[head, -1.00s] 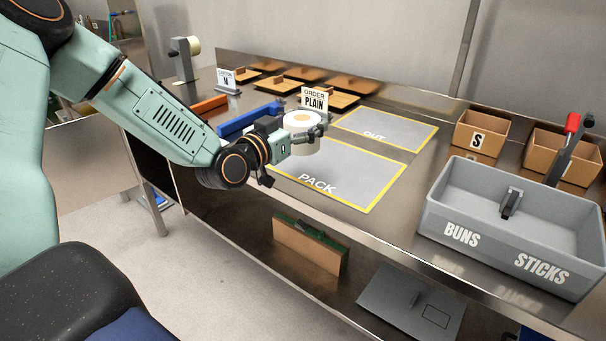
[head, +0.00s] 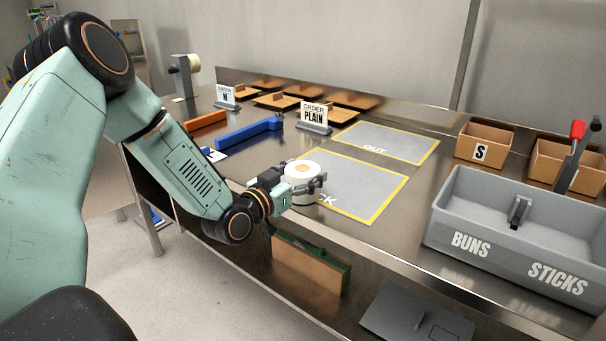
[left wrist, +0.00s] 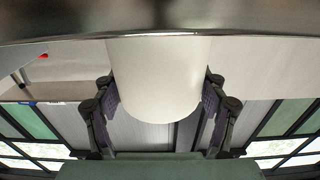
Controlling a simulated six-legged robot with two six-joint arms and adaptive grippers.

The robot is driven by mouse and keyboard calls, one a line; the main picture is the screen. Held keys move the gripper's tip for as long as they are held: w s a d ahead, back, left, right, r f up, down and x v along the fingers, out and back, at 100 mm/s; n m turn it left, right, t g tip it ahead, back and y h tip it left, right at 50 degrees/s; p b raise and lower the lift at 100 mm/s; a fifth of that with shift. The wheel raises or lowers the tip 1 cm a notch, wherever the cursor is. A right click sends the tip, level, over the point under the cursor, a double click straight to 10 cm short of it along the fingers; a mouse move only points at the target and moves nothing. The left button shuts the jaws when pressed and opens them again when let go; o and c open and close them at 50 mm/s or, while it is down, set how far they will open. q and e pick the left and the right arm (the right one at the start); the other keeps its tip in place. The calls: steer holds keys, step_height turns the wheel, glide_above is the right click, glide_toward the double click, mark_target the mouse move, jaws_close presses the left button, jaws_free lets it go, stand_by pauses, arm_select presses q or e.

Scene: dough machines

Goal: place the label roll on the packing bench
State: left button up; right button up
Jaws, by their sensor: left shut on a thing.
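The label roll (head: 301,172) is white with a tan core and is upright in the head view. My left gripper (head: 306,187) is shut around its sides. The roll covers the left part of the grey, yellow-edged PACK area on the steel packing bench (head: 240,172). I cannot tell whether its underside touches the bench. In the left wrist view the roll (left wrist: 158,80) fills the space between the two fingers (left wrist: 160,100). My right gripper is not in view.
An OUT area (head: 385,140) lies behind PACK. A blue tool (head: 250,131) and an ORDER PLAIN sign (head: 313,117) stand left of it. A grey BUNS and STICKS bin (head: 475,250) and a cardboard S box (head: 484,143) are at the right. A tape dispenser (head: 184,75) stands far left.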

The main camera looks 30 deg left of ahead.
arm_select(q)
steer(key=shift+s+f, duration=0.1)
steer(key=shift+s, duration=0.05)
steer(key=o, duration=1.1)
steer(key=shift+o, duration=1.4)
steer(key=shift+f, duration=0.1)
steer(key=shift+o, duration=0.2)
steer(key=shift+r, duration=0.25)
